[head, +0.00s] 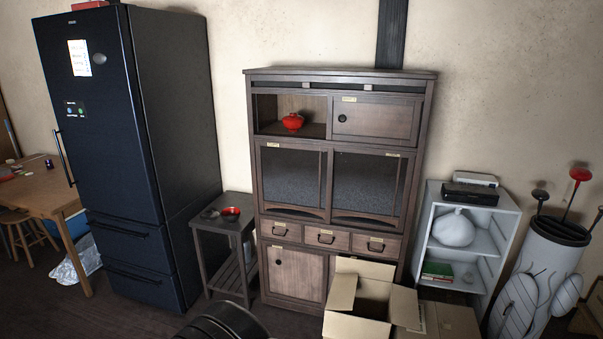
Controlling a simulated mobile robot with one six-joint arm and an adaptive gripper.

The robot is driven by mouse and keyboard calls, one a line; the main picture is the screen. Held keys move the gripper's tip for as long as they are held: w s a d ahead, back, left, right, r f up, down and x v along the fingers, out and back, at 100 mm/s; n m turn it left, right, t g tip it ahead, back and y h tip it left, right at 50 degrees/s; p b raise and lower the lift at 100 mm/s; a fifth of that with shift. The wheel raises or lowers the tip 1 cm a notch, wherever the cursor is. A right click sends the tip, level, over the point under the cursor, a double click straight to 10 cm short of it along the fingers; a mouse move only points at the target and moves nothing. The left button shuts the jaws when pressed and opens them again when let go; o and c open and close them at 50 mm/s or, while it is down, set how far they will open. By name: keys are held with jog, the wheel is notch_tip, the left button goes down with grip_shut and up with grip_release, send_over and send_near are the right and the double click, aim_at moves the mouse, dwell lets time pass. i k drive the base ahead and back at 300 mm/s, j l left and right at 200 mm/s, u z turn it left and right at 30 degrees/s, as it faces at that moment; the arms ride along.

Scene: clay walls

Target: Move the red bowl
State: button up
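A small red bowl (230,212) sits on top of a dark side table (217,224), between the fridge and the wooden cabinet. A dark round dish (209,213) sits just left of it. A second red vessel (293,122), rounded and apparently lidded, stands in the open upper left compartment of the wooden cabinet (432,100). My gripper cannot be made out in the head view.
A tall dark fridge (120,140) stands left of the side table. An open cardboard box (340,294) blocks the floor before the cabinet's right side. A white shelf (509,215) and a golf bag (545,270) stand right. A wooden table (45,190) is far left.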

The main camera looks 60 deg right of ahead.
aim_at(292, 126)
jog(key=z, duration=1.55)
